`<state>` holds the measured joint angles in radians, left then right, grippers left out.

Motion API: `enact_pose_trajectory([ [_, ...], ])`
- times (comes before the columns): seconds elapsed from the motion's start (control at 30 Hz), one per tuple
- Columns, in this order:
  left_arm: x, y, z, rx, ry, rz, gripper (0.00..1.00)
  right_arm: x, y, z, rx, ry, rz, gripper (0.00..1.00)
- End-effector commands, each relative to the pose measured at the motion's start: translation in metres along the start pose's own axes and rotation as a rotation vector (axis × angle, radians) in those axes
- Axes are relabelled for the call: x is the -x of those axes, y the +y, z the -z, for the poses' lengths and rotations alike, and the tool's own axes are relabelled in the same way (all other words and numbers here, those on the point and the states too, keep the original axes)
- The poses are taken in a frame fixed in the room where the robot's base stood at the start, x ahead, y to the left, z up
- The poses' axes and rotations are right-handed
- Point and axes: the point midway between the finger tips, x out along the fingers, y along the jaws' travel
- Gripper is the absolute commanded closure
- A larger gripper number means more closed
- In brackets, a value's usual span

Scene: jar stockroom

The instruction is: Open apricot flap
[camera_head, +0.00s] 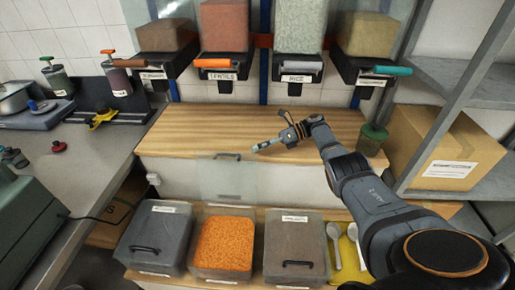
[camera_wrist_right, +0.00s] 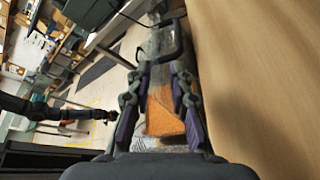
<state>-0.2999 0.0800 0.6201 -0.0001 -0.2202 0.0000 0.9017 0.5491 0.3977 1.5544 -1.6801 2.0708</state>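Three lidded bins stand in a row low at the front of the head view; their labels are too small to read surely, so I cannot tell which is apricot. The middle bin (camera_head: 224,243) shows orange contents. Its clear flap (camera_head: 228,180) stands raised behind it, with a dark handle (camera_head: 227,156) at the top. The handle also shows in the right wrist view (camera_wrist_right: 180,45). The grey left bin and the right bin (camera_head: 296,247) have flaps down. My right gripper (camera_head: 258,148) is above the wooden counter, right of the raised handle, open and empty. My left gripper (camera_wrist_right: 110,116) seems to show small in the wrist view.
The wooden counter (camera_head: 190,130) is mostly bare. Several dispensers (camera_head: 223,60) hang above it. A green-lidded jar (camera_head: 372,138) and a cardboard box (camera_head: 440,150) are at the right. Scoops (camera_head: 335,250) lie right of the bins. A grey worktop is at the left.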

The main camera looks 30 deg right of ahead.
Motion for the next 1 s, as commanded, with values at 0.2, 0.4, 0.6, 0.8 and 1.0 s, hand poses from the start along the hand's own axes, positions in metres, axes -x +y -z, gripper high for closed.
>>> enact_pose_trajectory([
  [0.2,-0.009,0.001,-0.001,0.0,0.0,0.0,0.6,0.018,-0.003,0.001,0.0,-0.001,0.002,0.79],
  [0.4,-0.019,0.002,-0.002,0.0,0.0,-0.001,0.6,0.035,-0.004,0.001,0.0,-0.001,0.002,0.79],
  [0.6,-0.031,0.003,-0.003,0.0,0.0,-0.001,0.6,0.051,-0.006,0.002,0.001,-0.001,0.002,0.79],
  [0.8,-0.045,0.004,-0.004,0.0,0.001,-0.001,0.6,0.067,-0.006,0.003,0.001,-0.001,0.003,0.79],
  [1.0,-0.062,0.005,-0.006,0.0,0.001,-0.001,0.6,0.08,-0.008,0.003,0.001,-0.002,0.002,0.79],
])
